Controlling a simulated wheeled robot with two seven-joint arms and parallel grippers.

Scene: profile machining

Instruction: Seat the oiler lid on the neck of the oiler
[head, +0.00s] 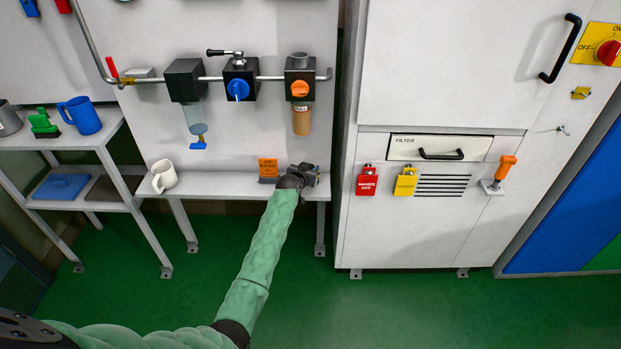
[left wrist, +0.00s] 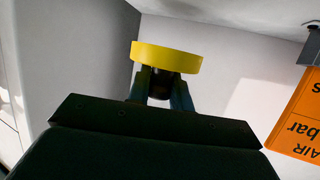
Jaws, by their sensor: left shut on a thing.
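The oiler (head: 300,84) is the rightmost black block on the wall pipe, with an orange knob, an amber bowl below and a grey neck (head: 299,59) on top. No lid shows on the neck. My left gripper (head: 309,174) is low beneath the oiler, near the right end of the shelf. In the left wrist view, its fingers (left wrist: 162,85) are shut on a yellow round lid (left wrist: 166,58), held at the fingertips. The lid cannot be made out in the head view. My right gripper is out of view.
A regulator with a blue knob (head: 238,89) is beside the oiler. A white cabinet (head: 440,80) stands close on the right.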

